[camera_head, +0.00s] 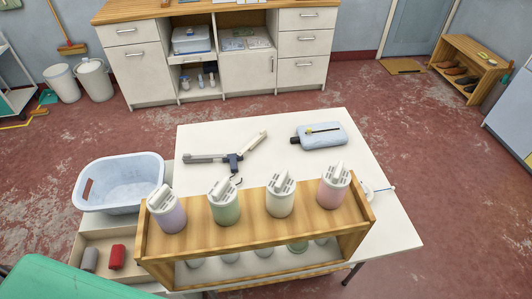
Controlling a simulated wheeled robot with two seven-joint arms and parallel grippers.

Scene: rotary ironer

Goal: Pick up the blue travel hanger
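A folding travel hanger (232,160) lies on the white table (195,136), behind the wooden rack. It has a dark blue centre, a short hook at its near side, one grey arm to the left and one pale arm angled up to the right. Neither of my grippers is in view. Nothing is seen holding the hanger.
A wooden rack (260,228) with several lidded canisters stands in front of the hanger. A light blue pouch-like item (321,135) lies to its right. A pale blue basin (120,182) stands left. The table between hanger and pouch is clear.

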